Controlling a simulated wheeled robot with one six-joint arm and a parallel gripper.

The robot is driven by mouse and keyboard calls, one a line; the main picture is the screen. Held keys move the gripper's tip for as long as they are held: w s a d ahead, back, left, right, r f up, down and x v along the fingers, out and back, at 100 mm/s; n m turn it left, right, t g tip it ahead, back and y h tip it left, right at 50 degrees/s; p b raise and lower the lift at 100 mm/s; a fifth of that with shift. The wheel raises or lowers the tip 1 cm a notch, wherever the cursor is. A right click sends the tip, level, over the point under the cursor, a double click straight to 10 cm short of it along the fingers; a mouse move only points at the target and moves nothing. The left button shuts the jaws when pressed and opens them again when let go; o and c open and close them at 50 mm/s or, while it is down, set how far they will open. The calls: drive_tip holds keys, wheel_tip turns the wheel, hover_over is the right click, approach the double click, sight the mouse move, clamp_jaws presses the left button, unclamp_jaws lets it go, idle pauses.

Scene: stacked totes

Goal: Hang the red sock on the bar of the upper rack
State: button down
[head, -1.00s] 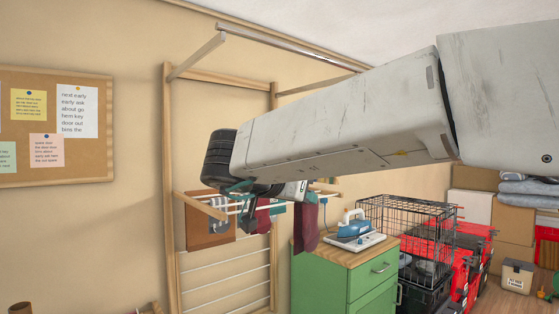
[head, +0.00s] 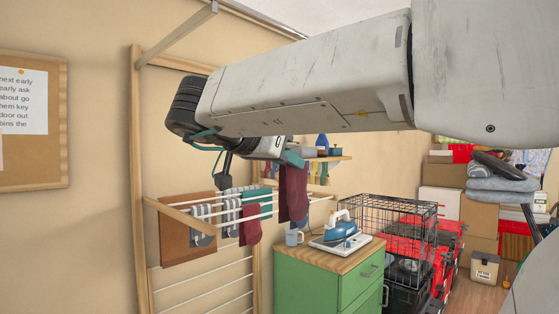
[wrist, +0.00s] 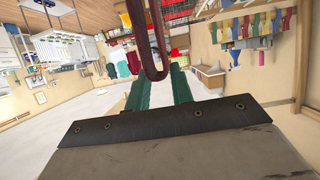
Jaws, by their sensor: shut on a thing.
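The red sock (head: 293,193) is dark red and hangs from my gripper (head: 292,160), which is shut on it. In the wrist view the sock (wrist: 143,38) shows as a dark red band with a rounded end between the green fingers of my gripper (wrist: 160,82). The upper rack's metal bar (head: 262,19) runs along the top of the head view, above my arm, partly cut off by the frame edge. A wooden bracket (head: 178,38) joins it to the wall frame. My gripper is well below the bar, apart from it.
A lower rack (head: 180,212) with white rods bears a brown cloth, striped socks, a green sock and another red sock (head: 250,232). A green cabinet (head: 312,283) with an iron (head: 342,225) stands right of it. A wire crate (head: 395,215) is further right.

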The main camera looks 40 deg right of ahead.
drive_tip(key=shift+a, duration=0.25)
drive_tip(key=shift+w+a+f, duration=0.1)
drive_tip(key=shift+w, duration=7)
drive_tip(key=shift+s+a+f, duration=0.1)
drive_tip(key=shift+a+f, duration=0.05)
drive_tip(key=shift+f, duration=3.15)
drive_tip(key=shift+a+f, duration=0.1)
drive_tip(key=shift+f, duration=3.15)
drive_tip(key=c, duration=1.1)
unclamp_jaws()
drive_tip(key=shift+c, duration=0.2)
